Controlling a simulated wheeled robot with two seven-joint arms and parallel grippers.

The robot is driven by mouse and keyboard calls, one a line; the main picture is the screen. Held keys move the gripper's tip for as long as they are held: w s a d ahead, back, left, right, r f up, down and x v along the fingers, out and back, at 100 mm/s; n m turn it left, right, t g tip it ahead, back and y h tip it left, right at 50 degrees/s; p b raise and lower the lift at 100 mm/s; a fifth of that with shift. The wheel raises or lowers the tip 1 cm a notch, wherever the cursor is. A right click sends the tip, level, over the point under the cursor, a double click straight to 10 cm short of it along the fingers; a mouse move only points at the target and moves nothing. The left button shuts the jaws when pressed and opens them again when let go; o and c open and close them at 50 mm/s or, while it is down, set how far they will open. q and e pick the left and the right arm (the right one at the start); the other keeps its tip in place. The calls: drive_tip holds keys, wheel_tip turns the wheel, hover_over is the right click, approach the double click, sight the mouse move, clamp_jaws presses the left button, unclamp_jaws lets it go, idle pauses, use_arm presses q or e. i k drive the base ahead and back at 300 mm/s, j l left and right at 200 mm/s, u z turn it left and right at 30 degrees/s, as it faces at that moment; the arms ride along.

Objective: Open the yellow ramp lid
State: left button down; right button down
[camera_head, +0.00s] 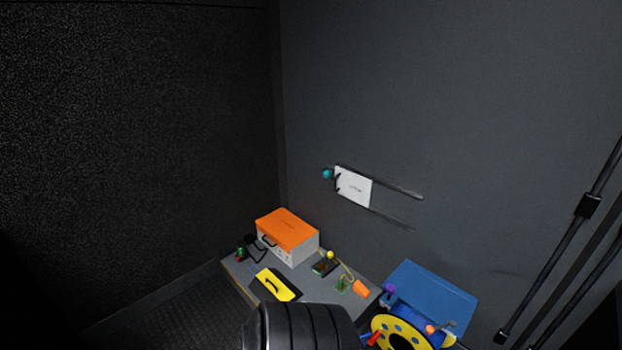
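The yellow ramp lid (278,284) lies on the grey bench top, in the lower middle of the head view. It is a small yellow panel with a dark slot across it. A black part shows along its lower left side. The lid is small in the picture, and I cannot tell whether it is fully shut or slightly raised. Neither of my grippers can be made out.
The grey bench (325,286) carries an orange-topped box (287,230) behind the lid, a dark device (325,267) and an orange item (361,288). A blue case (432,288) and yellow reel (382,325) stand right. A black ribbed shape hides the bench's near edge.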

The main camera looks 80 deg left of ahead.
sight(274, 283)
drive_tip(key=u, duration=3)
